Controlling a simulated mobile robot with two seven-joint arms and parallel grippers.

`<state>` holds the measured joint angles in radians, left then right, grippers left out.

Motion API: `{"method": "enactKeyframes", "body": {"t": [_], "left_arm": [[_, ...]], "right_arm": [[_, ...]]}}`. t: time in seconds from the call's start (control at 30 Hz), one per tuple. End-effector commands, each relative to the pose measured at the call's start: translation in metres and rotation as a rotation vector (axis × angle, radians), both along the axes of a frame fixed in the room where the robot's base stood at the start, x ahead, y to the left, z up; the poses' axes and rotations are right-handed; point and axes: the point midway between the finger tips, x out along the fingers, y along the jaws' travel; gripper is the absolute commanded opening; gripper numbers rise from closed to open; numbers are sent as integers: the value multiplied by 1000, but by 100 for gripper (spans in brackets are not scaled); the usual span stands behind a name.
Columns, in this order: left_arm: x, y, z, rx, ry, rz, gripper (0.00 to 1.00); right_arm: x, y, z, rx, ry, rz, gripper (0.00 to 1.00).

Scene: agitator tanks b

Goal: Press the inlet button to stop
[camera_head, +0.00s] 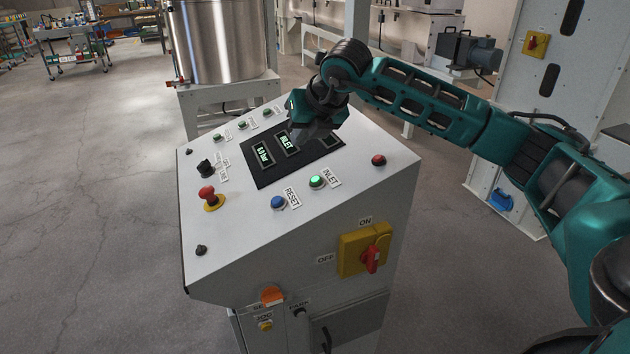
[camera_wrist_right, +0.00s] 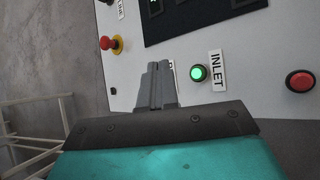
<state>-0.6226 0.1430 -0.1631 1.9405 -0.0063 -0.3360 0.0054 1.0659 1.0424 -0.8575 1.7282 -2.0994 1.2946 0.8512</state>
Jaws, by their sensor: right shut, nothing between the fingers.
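The inlet button (camera_head: 317,182) is a round button glowing green on the sloping top of the white console, beside a label reading INLET. It also shows lit in the right wrist view (camera_wrist_right: 198,73), just right of my fingertips. My right gripper (camera_head: 307,134) is above the console, over the dark display panel in the head view. Its fingers (camera_wrist_right: 158,68) are shut together and empty, apart from the inlet button in the picture. In the wrist view they cover the blue reset button (camera_head: 278,202). My left gripper is not in view.
A red mushroom button (camera_head: 208,195), a black selector (camera_head: 205,168) and a red button (camera_head: 378,160) are also on the console (camera_head: 235,250). A yellow switch with a red handle (camera_head: 366,251) is on its front. A steel tank (camera_head: 220,40) stands behind.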

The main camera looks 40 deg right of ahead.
Motion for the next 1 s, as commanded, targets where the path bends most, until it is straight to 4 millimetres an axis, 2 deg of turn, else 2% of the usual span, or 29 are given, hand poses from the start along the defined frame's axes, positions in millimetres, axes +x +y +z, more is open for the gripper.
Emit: {"method": "enactKeyframes", "body": {"t": [0.1,0.43,0.63,1.0], "left_arm": [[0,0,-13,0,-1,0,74],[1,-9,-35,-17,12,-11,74],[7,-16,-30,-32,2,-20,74],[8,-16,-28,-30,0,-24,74]], "right_arm": [[-2,-5,-21,-1,3,-1,0],[-5,-19,-64,1,1,-1,0],[-6,-23,-73,1,0,1,0],[-6,-24,-73,0,0,1,0]]}}
